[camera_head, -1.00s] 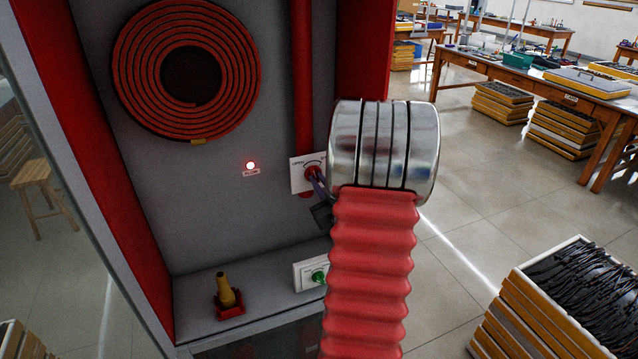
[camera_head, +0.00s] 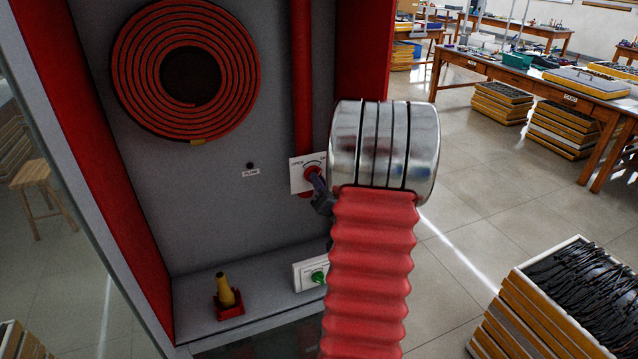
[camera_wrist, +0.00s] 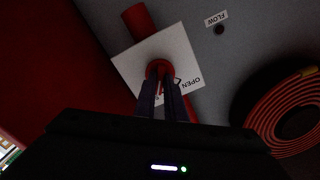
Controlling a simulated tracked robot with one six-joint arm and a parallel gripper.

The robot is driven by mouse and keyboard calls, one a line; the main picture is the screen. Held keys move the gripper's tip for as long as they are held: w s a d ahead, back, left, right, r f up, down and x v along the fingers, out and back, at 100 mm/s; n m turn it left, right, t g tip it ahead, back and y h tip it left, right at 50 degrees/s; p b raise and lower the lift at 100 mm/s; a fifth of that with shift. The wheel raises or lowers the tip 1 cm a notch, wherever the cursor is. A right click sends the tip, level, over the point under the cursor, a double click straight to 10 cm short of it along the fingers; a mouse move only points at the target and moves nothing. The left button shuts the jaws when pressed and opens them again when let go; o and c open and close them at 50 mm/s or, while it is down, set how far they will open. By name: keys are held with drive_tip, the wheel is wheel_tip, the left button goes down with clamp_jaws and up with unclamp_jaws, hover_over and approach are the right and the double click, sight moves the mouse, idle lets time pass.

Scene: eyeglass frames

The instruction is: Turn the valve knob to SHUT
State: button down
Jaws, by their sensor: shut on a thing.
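The red valve knob (camera_head: 312,174) sits on a white plate (camera_head: 298,178) on the red pipe in the cabinet; OPEN shows on the plate, and the rest of its lettering is largely hidden by my arm. My gripper (camera_head: 320,186) is shut on the knob. In the wrist view the fingers of my gripper (camera_wrist: 162,82) close on the red knob (camera_wrist: 160,66), over the white plate (camera_wrist: 196,62). The FLOW lamp (camera_head: 250,166) on the back wall is dark, and it also shows dark in the wrist view (camera_wrist: 219,30).
A coiled red hose (camera_head: 235,75) hangs on the back wall. A yellow nozzle (camera_head: 224,290) stands in a red holder on the cabinet ledge. A white box with a green knob (camera_head: 318,277) is beside my arm. The cabinet's red side wall (camera_head: 100,160) bounds the left.

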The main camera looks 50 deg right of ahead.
drive_tip(key=shift+f+m, duration=0.25)
drive_tip(key=shift+m, duration=0.75)
drive_tip(key=c, duration=1.8)
unclamp_jaws()
drive_tip(key=shift+r, duration=0.15)
